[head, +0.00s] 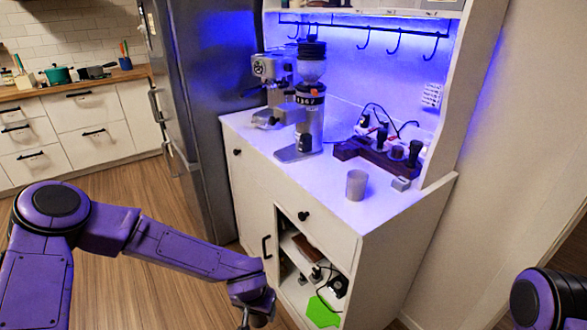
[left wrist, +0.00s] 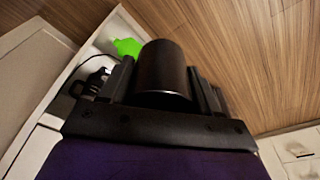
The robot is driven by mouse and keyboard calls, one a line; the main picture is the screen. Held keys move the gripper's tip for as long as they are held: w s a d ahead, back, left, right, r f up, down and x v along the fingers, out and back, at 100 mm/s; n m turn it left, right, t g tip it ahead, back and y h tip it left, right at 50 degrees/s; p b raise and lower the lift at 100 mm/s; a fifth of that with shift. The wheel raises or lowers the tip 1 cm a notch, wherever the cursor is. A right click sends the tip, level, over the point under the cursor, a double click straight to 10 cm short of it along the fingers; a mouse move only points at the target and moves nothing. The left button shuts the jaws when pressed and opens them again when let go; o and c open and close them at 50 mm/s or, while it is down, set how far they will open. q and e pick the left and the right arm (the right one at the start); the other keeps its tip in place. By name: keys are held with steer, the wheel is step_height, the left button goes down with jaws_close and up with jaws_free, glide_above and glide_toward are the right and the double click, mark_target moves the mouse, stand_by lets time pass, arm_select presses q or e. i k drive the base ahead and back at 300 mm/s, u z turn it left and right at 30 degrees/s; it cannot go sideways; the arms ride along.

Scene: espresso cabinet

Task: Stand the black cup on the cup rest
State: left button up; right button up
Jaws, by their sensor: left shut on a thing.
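The black cup (left wrist: 163,68) sits between the two fingers of my left gripper (left wrist: 163,88) in the left wrist view; the gripper is shut on it. In the head view my left gripper (head: 258,317) is low at the bottom edge, in front of the cabinet's open lower shelves, and the cup cannot be made out there. The espresso machine (head: 270,85) stands at the back left of the white counter. The cup rest cannot be clearly identified; a small tray part (head: 268,119) juts from the machine's front. My right gripper is out of view.
A grinder (head: 310,100) stands beside the machine. A light cup (head: 356,185) stands near the counter's (head: 290,185) front edge, with a dark tool rack (head: 380,155) behind it. A green item (head: 322,312) lies on the lower shelf. Hooks hang above the counter.

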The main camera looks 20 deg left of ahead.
mark_target(288, 154)
steer(key=u, duration=2.15)
steer(key=i, duration=2.5)
steer(key=z, duration=3.05)
steer(key=i, duration=0.1)
steer(key=z, duration=0.4)
